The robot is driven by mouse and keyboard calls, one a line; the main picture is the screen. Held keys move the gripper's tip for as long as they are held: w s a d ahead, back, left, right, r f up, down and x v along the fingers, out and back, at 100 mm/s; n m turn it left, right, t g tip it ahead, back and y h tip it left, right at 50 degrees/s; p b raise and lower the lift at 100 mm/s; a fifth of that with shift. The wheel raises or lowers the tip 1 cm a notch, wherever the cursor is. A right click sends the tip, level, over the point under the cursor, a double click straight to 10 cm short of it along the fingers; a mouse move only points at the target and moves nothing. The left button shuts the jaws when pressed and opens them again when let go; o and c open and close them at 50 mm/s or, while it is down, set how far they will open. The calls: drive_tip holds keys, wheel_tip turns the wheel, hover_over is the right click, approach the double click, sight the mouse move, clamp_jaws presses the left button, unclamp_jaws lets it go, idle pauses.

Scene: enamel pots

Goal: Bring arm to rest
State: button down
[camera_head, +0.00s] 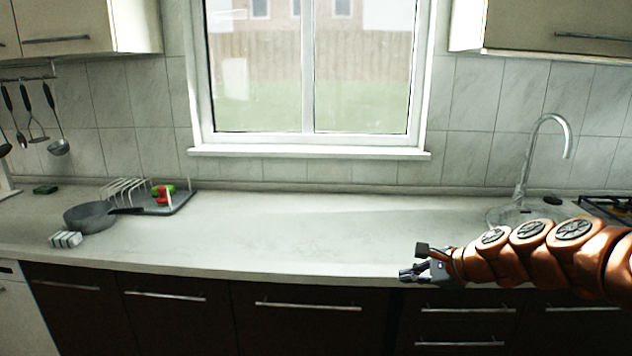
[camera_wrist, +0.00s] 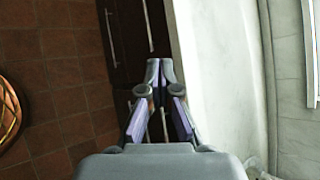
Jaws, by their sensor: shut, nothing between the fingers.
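My gripper (camera_head: 410,262) is at the end of my copper-coloured arm, which reaches in from the right edge of the head view. It is over the front edge of the countertop, at the right of the middle. In the wrist view my gripper (camera_wrist: 160,66) has its fingertips together, with nothing between them. Below it in that view are the dark cabinet fronts and the counter edge.
The pale countertop (camera_head: 290,230) is clear in the middle. At the left are a grey pan (camera_head: 90,215), a striped block (camera_head: 66,239) and a dish rack (camera_head: 128,190) with red and green items. A sink tap (camera_head: 527,160) and a hob (camera_head: 608,206) are at the right.

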drive_tip(key=s+a+n+g+h+p, duration=0.1)
drive_tip(key=s+a+n+g, duration=0.1)
drive_tip(key=s+a+n, duration=0.3)
drive_tip(key=s+a+r+n+g+p, duration=0.1)
drive_tip(key=s+n+g, duration=0.1)
drive_tip(key=s, duration=0.6)
drive_tip(key=s+a+n+g+h+p, duration=0.1)
drive_tip(key=s+a+n+g, duration=0.1)
drive_tip(key=s+a+n, duration=0.3)
drive_tip(key=s+d+n+g+h+p, duration=0.1)
drive_tip(key=s+d+n+h, duration=0.1)
drive_tip(key=s, duration=0.9)
drive_tip(key=s+d+f+n+g+h+p, duration=0.1)
drive_tip(key=s+d+n+g+h+p, duration=0.1)
drive_tip(key=s+d, duration=0.4)
drive_tip(key=s+n+h, duration=0.1)
drive_tip(key=s, duration=0.4)
drive_tip(key=shift+d+f+n+g, duration=0.2)
drive_tip(key=shift+d+n+g, duration=0.1)
drive_tip(key=shift+n, duration=0.1)
